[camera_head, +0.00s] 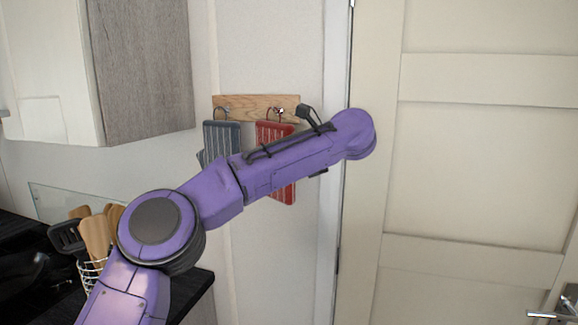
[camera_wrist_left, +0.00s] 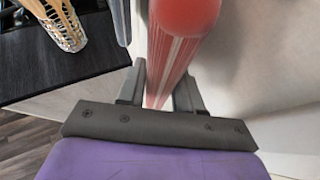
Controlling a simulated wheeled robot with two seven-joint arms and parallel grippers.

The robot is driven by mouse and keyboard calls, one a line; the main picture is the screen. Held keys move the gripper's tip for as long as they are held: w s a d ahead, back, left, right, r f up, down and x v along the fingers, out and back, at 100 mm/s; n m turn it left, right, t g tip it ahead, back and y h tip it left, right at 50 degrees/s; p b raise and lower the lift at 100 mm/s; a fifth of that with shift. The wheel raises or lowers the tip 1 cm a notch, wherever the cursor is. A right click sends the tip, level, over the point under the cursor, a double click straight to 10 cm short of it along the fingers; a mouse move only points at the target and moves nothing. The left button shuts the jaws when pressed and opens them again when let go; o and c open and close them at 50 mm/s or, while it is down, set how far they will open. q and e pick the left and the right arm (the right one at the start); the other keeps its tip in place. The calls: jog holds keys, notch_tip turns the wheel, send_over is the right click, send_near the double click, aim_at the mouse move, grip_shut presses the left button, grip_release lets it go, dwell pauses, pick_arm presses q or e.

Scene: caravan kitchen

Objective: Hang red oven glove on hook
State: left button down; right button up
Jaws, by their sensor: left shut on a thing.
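The red oven glove (camera_head: 268,132) is upright against the wall below the right hook (camera_head: 279,111) of a wooden rail (camera_head: 245,105). Its loop shows at that hook, but I cannot tell whether it bears the glove's weight. My arm hides the glove's middle; its lower corner shows below the arm. In the left wrist view my left gripper (camera_wrist_left: 160,85) is shut on the red glove (camera_wrist_left: 185,15), which stands between the two fingers. In the head view the gripper is hidden behind my arm. My right gripper is in no view.
A grey oven glove (camera_head: 220,136) hangs from the left hook, close beside the red one. A wall cabinet (camera_head: 140,70) is at upper left. A wire utensil holder (camera_head: 92,272) stands on the dark counter (camera_head: 195,290). A cream door (camera_head: 470,170) fills the right.

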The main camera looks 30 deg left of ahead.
pick_arm(q)
jog(key=shift+f, duration=0.1)
jog(key=c, duration=0.9)
grip_release()
jog(key=shift+o, duration=1.1)
jog(key=shift+w, duration=0.2)
jog(key=v, duration=1)
jog(key=shift+b, duration=0.4)
jog(key=shift+d, duration=0.1)
